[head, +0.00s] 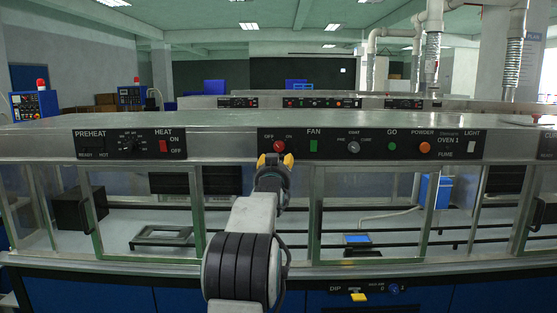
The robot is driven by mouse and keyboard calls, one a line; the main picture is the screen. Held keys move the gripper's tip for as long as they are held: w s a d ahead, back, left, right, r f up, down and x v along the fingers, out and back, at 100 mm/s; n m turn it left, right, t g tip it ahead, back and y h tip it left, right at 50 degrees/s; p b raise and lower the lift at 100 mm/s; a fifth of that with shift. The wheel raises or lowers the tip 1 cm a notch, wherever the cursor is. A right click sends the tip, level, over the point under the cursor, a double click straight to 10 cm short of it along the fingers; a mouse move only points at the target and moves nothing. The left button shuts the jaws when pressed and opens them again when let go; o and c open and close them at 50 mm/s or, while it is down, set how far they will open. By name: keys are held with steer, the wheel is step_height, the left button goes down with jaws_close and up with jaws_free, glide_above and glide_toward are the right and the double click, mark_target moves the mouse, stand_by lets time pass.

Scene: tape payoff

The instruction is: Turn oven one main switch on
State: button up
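The oven one panel (370,145) is a black strip on the metal front edge of the oven, with "OVEN 1" printed near its right end. The main switch is a round red knob (279,146) at the panel's left end, between the "OFF" and "ON" labels. My gripper (275,161) reaches up to the panel just below the knob, seen from behind. Its two yellow fingertips are spread apart, with a gap between them. The knob shows just above this gap, a little right of its middle. I cannot tell whether the fingertips touch the knob or the panel.
Right of the knob are a green fan switch (313,146), a green go button (392,146) and an orange powder knob (425,147). A preheat panel (130,143) with a red heat switch (163,146) is at left. Glass doors (370,215) lie below.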

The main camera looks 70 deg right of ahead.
mark_target(278, 148)
steer(key=d+r+n+p, duration=0.1)
steer(key=n+p, duration=0.1)
steer(key=n, duration=0.2)
steer(key=w+d+r+n+p, duration=0.1)
steer(key=d+n+p, duration=0.1)
steer(key=n, duration=0.2)
steer(key=d+r+n+p, duration=0.1)
steer(key=n+p, duration=0.1)
steer(key=n, duration=0.3)
steer(key=shift+w+d+r+y, duration=0.15)
steer(key=shift+d+r+y, duration=0.15)
steer(key=shift+d+r, duration=0.1)
steer(key=shift+p+x, duration=1.1)
steer(key=shift+x, duration=0.3)
steer(key=shift+o, duration=0.3)
steer(key=shift+f, duration=0.25)
